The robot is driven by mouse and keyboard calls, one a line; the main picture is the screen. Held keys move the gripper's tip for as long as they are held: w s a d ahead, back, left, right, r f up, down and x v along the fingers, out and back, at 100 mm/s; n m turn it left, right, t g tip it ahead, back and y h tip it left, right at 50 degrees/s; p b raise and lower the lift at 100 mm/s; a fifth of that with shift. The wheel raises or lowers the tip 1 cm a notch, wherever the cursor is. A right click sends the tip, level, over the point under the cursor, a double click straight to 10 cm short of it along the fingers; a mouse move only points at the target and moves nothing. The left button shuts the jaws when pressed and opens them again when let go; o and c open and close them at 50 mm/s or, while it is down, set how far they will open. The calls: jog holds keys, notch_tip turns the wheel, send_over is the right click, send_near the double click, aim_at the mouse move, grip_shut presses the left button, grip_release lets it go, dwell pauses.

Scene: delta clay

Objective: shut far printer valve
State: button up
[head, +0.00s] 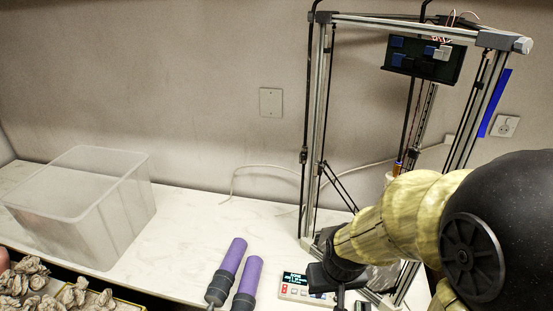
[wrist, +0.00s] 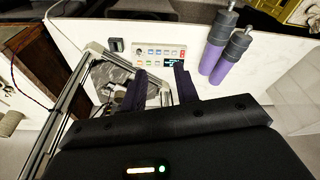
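The delta printer (head: 311,125) stands at the right of the counter, with a dark board carrying blue blocks (head: 425,60) at its top. My arm hides much of its lower part. No valve on it can be made out for certain. In the wrist view part of its metal frame (wrist: 62,112) runs along the left. My gripper (wrist: 160,84) is open and empty, its two dark fingers apart, pointing towards a control box with a small lit display (wrist: 160,56). In the head view my gripper (head: 338,288) is beside the box (head: 300,287), at the printer's front.
Two purple cylinders (head: 230,262) (head: 248,280) with dark ends lie left of the control box. A clear empty bin (head: 120,215) stands at the left. A tray of crumpled clay-like lumps (head: 60,290) is front left. The counter between bin and printer is mostly free.

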jog(key=shift+w+a, duration=0.15)
jog(key=shift+w, duration=0.05)
jog(key=shift+s, duration=0.1)
jog(key=w+a+r+m+t+h+p, duration=0.2)
jog(key=w+a+t+h, duration=0.1)
jog(key=w, duration=0.5)
jog(key=w+a+r+m+t+h+p, duration=0.2)
jog(key=w+a+m+t+h, duration=0.1)
jog(key=w, duration=0.6)
jog(key=w+a+r+m+t+h+p, duration=0.2)
jog(key=w+a+t+h, duration=0.3)
jog(key=w, duration=0.4)
jog(key=shift+a+r+m+t+p, duration=0.3)
jog(key=shift+r+p, duration=0.2)
jog(key=shift+p, duration=0.1)
jog(key=shift+w+d, duration=0.1)
jog(key=shift+w, duration=0.1)
